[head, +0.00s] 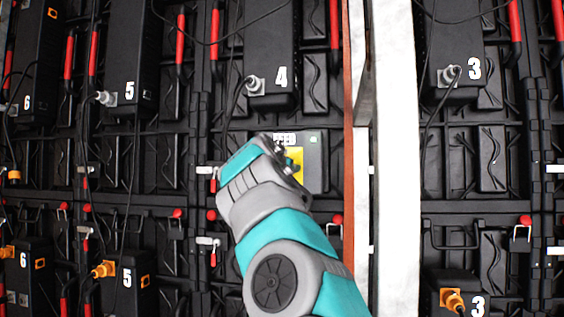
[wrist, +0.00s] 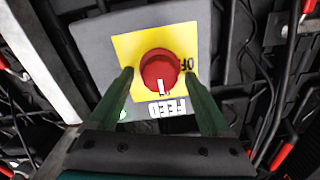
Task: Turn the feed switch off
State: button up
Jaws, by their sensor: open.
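The feed switch is a round red knob (wrist: 157,66) on a yellow plate (wrist: 128,47) on a grey box. The picture shows it upside down, with "FEED" below the knob and "OF" readable at its right, partly behind a finger. A white mark on the knob points down toward "FEED". A green light (wrist: 123,115) shows at the lower left. My gripper (wrist: 159,76) is open, with one finger on each side of the knob; I cannot tell whether they touch it. In the head view my gripper (head: 288,158) hides the knob before the grey box (head: 313,165).
Black panels numbered 3 to 6 with cables and red handles surround the box. A white post (head: 395,150) and a reddish-brown strip (head: 348,130) stand to its right. A black unit marked 4 (head: 270,40) hangs just above, with a cable plug at its lower left.

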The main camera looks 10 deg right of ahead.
grip_shut()
dwell(0.7)
